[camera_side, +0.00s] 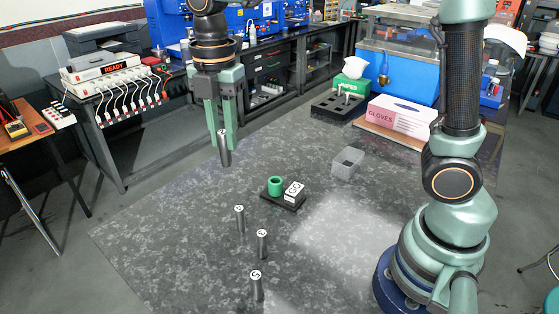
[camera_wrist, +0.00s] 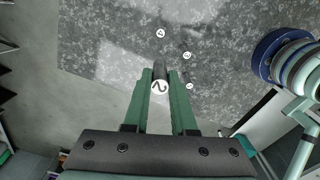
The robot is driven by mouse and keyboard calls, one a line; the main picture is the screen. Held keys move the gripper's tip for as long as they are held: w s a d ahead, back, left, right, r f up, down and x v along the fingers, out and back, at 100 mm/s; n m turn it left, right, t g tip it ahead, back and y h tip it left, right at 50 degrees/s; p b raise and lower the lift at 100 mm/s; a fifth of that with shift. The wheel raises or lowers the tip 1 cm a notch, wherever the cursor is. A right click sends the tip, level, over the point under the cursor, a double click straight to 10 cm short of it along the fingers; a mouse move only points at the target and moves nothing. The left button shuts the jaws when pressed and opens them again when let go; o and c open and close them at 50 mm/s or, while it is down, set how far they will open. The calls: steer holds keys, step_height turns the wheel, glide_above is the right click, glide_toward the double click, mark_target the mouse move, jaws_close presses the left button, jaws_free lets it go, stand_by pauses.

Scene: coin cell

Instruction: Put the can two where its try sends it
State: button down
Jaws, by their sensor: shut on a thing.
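My gripper (camera_side: 222,134) is shut on a slim dark grey can (camera_side: 225,154) with a white top, held upright above the far left part of the grey table. In the wrist view the same can (camera_wrist: 160,70) sits between the fingers, and its top mark looks like a 2 turned sideways. A black rack with holes (camera_side: 325,108) stands farther back.
Cans marked 4 (camera_side: 240,222) and 5 (camera_side: 257,287) stand upright, with another can (camera_side: 262,246) between them whose digit is hard to read. A pink glove box (camera_side: 400,115) and a blue tank (camera_side: 398,75) are at the back right. The table's left area is clear.

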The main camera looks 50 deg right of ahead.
steer(key=s+a+n, duration=0.1)
steer(key=s+a, duration=0.2)
steer(key=a, duration=0.4)
step_height(320, 180, down, 20)
steer(key=shift+f, duration=0.2)
steer(key=shift+s+f, duration=0.1)
steer(key=shift+f, duration=0.05)
steer(key=c, duration=0.7)
jaws_free()
steer(key=shift+c, duration=0.2)
